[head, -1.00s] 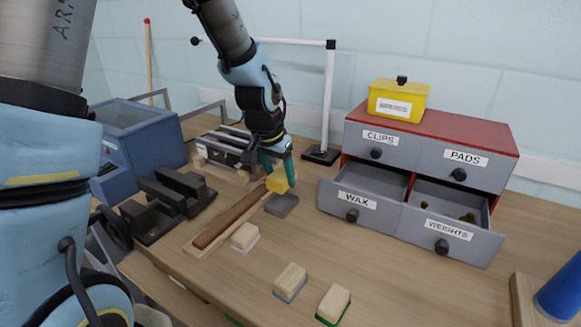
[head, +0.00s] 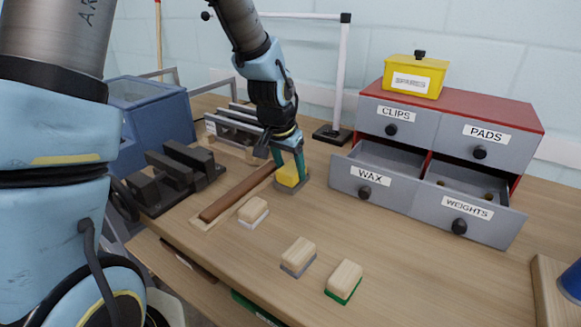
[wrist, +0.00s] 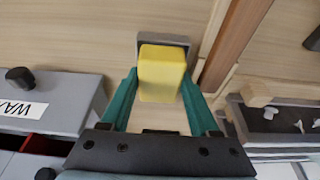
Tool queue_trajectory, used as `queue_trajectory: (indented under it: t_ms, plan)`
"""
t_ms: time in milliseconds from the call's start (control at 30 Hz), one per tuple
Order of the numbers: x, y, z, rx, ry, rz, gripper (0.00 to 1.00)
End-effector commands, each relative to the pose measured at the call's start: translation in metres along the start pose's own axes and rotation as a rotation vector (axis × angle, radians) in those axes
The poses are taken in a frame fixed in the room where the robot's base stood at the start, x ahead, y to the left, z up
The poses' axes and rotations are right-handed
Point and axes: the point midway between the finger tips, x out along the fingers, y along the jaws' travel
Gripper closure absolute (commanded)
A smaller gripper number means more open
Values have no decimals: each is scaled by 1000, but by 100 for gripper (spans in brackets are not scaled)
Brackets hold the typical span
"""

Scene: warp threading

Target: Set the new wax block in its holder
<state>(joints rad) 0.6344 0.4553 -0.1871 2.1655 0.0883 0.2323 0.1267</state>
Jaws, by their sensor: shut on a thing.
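The yellow wax block (head: 291,174) is between the teal fingers of my gripper (head: 288,160). It also shows in the wrist view (wrist: 162,73), with a gripper finger (wrist: 122,100) along each side. The grey holder (head: 292,188) lies on the table right under the block in the head view. In the wrist view the holder (wrist: 144,41) shows around the block's far edge. The block is at or just above the holder; I cannot tell whether its underside touches, since the block hides the holder's middle.
The open wax drawer (head: 367,178) is to the right, beside the weights drawer (head: 468,208). A brown bar (head: 236,193) lies just left of the holder. Wood-topped blocks (head: 253,211) stand in front. A black slotted stand (head: 176,178) is at left.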

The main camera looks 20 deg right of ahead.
Motion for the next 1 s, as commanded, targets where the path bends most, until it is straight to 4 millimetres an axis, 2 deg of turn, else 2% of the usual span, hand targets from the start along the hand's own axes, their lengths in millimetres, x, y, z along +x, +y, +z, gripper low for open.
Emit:
queue_trajectory:
  t_ms: [467,500,800,1000]
  plan:
    - [3,0,2,0,-5,1,98]
    - [3,0,2,0,-5,1,36]
    - [4,2,4,1,-8,3,3]
    - [4,3,4,3,-10,6,3]
